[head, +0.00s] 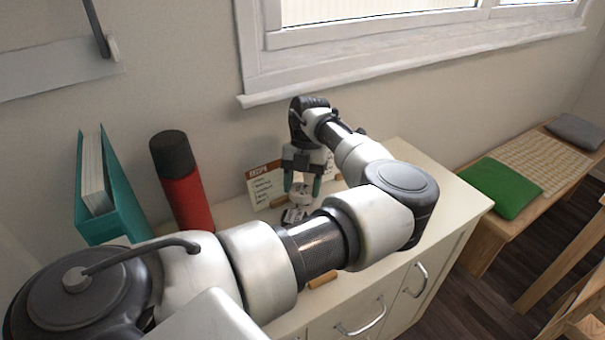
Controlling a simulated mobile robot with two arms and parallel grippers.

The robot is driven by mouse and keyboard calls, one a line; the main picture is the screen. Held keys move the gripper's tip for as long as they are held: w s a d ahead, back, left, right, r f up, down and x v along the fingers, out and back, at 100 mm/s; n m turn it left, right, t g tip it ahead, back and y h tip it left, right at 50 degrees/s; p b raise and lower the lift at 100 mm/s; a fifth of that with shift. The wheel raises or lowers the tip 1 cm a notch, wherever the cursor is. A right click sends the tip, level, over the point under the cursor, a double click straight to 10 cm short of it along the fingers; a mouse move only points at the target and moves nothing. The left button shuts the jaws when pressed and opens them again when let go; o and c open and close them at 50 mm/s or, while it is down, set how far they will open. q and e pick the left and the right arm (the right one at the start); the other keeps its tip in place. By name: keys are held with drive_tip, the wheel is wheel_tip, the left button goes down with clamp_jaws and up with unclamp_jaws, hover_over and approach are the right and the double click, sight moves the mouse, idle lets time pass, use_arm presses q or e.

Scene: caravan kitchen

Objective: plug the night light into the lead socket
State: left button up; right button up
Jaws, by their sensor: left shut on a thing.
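My left gripper (302,184) points down over the cabinet top, near the wall. It is shut on a small white thing, which looks like the night light (301,193). Just below it is a small pale and dark thing, probably the lead socket (293,215). My own forearm covers part of this area. I cannot tell whether the night light touches the socket or is apart from it. My right gripper is not in view.
A recipe card (264,187) stands behind the gripper. A red flask (188,195) with a black lid and a teal binder (122,190) stand to the left. The cabinet top (400,160) is clear at the right. A bench with a green cushion (500,187) lies beyond.

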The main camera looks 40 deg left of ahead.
use_arm(q)
drive_tip(key=shift+f, duration=0.75)
drive_tip(key=shift+b+x, duration=0.4)
drive_tip(key=shift+x, duration=0.35)
drive_tip(key=o, duration=1)
drive_tip(key=shift+d+r, duration=0.1)
drive_tip(key=shift+r, duration=0.05)
